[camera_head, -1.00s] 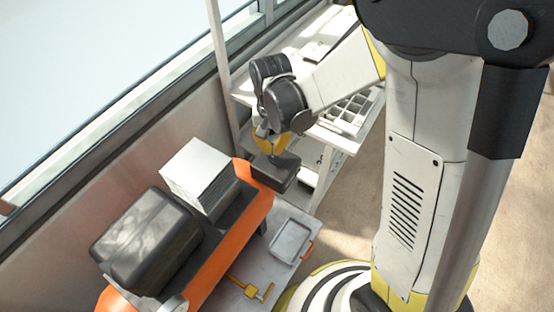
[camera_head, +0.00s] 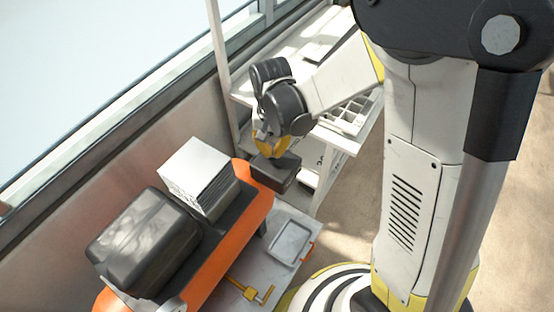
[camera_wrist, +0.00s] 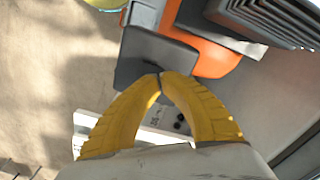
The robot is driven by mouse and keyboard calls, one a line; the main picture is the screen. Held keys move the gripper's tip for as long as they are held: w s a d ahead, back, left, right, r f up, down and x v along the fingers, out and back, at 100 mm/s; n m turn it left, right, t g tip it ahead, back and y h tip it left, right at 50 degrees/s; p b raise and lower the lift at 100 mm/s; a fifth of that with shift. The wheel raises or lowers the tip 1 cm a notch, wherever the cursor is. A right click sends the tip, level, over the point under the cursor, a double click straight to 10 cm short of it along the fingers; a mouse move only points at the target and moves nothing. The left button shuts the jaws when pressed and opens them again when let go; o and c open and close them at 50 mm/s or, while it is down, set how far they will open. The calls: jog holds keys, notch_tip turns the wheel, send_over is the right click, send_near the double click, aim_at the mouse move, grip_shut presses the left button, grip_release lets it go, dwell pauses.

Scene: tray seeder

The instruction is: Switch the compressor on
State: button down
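The compressor has an orange tank (camera_head: 253,212) that also shows in the wrist view (camera_wrist: 208,55). A black motor cover (camera_head: 145,243) and a pale finned block (camera_head: 198,172) sit on it. A dark box (camera_head: 275,173) is at the tank's far end; it also shows in the wrist view (camera_wrist: 138,62). My gripper (camera_head: 268,150) is over this box, pointing down. In the wrist view its yellow fingers (camera_wrist: 160,75) meet at the tips in front of the box, with nothing seen between them. Whether the tips touch the box, and the switch's state, I cannot tell.
A white shelf rack (camera_head: 335,138) with a cell tray (camera_head: 352,112) stands behind the box, close to my gripper. A grey plate with a shallow tray (camera_head: 291,242) and a yellow fitting (camera_head: 250,291) lies beside the tank. A window wall runs along the left.

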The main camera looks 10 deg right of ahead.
jog(key=shift+f+b, duration=0.65)
jog(key=shift+f, duration=0.15)
dwell(0.4)
jog(key=shift+r+p, duration=2.5)
jog(key=shift+r, duration=1.05)
